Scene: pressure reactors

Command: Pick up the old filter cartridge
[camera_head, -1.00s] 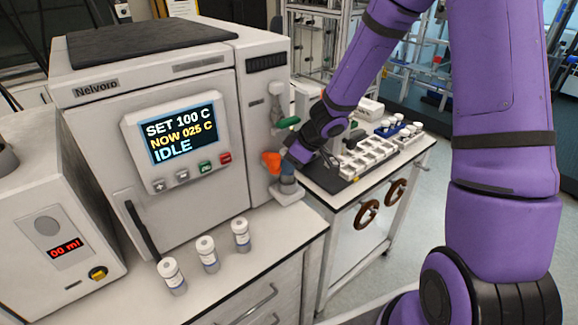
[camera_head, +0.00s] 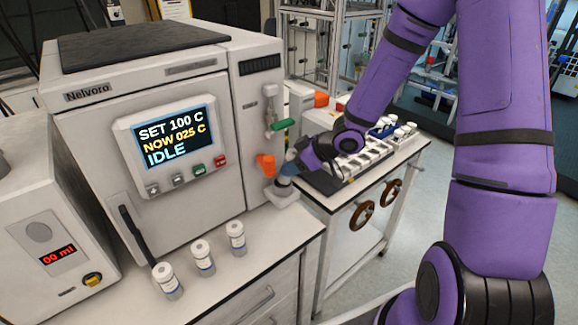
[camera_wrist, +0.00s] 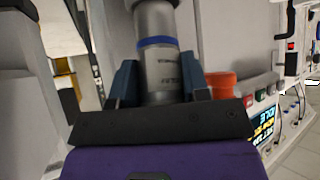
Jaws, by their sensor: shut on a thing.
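In the head view my gripper (camera_head: 291,166) is at the front right corner of the Nelvoro reactor. There the cartridge (camera_head: 285,181) shows as a small grey-blue piece just above a pale base (camera_head: 281,194). I cannot tell whether it is still seated in that base. My wrist hides part of it.
An orange knob (camera_head: 265,164) is close to my gripper's left, with a green-handled valve (camera_head: 283,125) above. The reactor (camera_head: 150,95) shows IDLE. Several white-capped vials stand on the bench, including one front vial (camera_head: 236,238). A side table with a tray (camera_head: 329,181) lies right.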

